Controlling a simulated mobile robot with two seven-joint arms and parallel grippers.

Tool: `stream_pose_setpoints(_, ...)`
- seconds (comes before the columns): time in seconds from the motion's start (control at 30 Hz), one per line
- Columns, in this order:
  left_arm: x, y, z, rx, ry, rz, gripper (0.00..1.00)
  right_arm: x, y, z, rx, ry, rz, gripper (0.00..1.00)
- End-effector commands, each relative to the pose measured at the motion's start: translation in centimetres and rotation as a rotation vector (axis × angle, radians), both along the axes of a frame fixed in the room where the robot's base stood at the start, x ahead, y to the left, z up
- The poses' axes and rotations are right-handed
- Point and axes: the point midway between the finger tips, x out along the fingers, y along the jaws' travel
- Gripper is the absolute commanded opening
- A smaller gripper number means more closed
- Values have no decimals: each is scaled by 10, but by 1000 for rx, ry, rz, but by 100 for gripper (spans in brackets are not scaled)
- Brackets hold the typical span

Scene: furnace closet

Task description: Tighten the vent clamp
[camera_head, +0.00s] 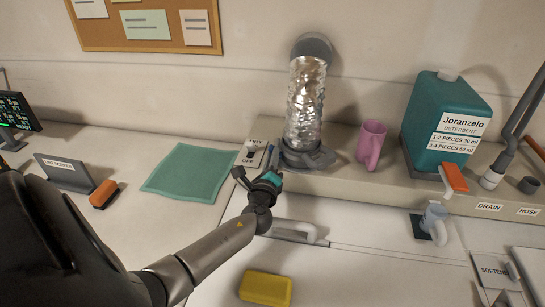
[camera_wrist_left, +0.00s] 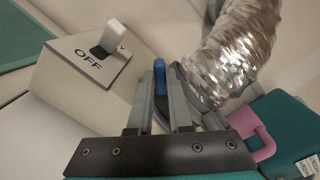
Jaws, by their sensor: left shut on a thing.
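The shiny foil vent duct (camera_head: 305,105) runs from a round wall collar down into a grey clamp (camera_head: 306,157) at its base on the ledge. In the left wrist view the crumpled duct (camera_wrist_left: 232,55) is at upper right. My left gripper (camera_head: 270,165) is at the left side of the clamp. In the left wrist view its two fingers (camera_wrist_left: 165,85) are close together on a small blue tab (camera_wrist_left: 160,76), apparently the clamp's handle. The fingers hide much of the tab. My right gripper is not in view.
A switch box marked OFF (camera_head: 250,153) stands just left of the gripper. A pink cup (camera_head: 370,145) and teal detergent jug (camera_head: 445,120) stand right of the duct.

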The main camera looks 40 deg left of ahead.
Motion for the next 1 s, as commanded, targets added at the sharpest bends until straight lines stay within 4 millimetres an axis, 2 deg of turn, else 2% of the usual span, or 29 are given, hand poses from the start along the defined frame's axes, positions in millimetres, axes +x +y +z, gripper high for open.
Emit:
stream_pose_setpoints(0.63,0,0,0,29,18,0,0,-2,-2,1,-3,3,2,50)
stream_pose_setpoints(1.0,0,0,2,236,143,0,0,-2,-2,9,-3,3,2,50)
